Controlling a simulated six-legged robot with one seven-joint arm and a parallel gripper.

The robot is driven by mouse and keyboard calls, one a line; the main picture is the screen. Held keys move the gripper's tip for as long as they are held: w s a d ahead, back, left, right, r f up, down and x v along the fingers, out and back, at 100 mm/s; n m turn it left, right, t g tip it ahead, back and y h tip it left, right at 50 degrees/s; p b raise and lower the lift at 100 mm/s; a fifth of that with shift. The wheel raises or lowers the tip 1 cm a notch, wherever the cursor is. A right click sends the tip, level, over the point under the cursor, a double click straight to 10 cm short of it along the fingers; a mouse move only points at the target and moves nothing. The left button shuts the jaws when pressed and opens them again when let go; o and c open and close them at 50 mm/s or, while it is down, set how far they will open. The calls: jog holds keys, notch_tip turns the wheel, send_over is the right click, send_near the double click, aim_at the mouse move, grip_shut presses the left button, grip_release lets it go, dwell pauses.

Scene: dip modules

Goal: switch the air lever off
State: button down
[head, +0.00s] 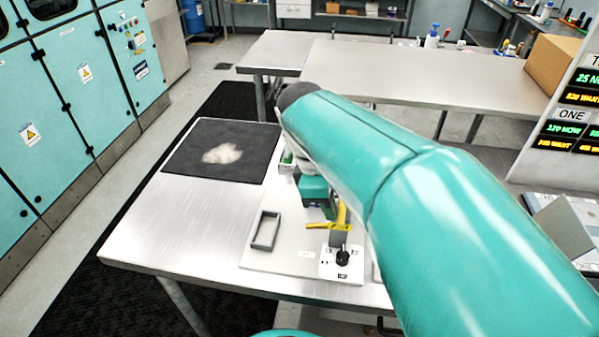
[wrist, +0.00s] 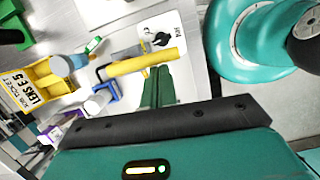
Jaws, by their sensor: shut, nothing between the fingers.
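The air lever is a yellow bar (head: 328,226) by a small white unit (head: 342,266) with a black knob at the table's front. In the head view it lies roughly level, with a yellow piece rising at its right end. In the wrist view the yellow lever (wrist: 140,62) crosses just beyond my fingertips. My gripper (wrist: 160,72) is shut and empty, its green fingers pointing at the lever's middle. I cannot tell whether they touch it. In the head view my arm hides part of the gripper.
A grey rectangular frame (head: 265,230) stands left of the lever on a pale board. A black mat (head: 190,150) with a whitish patch lies at the back left. In the wrist view a yellow bin (wrist: 38,88) and a blue item (wrist: 103,98) are at left.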

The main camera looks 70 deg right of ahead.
jog(key=w+a+r, duration=0.1)
jog(key=w+r, duration=0.5)
jog(key=r, duration=0.3)
jog(key=shift+w, duration=0.15)
dwell(0.5)
jog(key=w+a+f+t+h, duration=0.1)
jog(key=w+a+f+t, duration=0.3)
jog(key=w+a, duration=0.85)
jog(key=w+a+f+t, duration=0.1)
jog(key=w+a+t, duration=0.1)
jog(key=a, duration=0.5)
jog(key=w+a+f+m+t+y, duration=0.1)
jog(key=w+a+f+t, duration=0.1)
jog(key=a, duration=0.6)
jog(key=shift+w, duration=0.55)
jog(key=shift+d, duration=0.25)
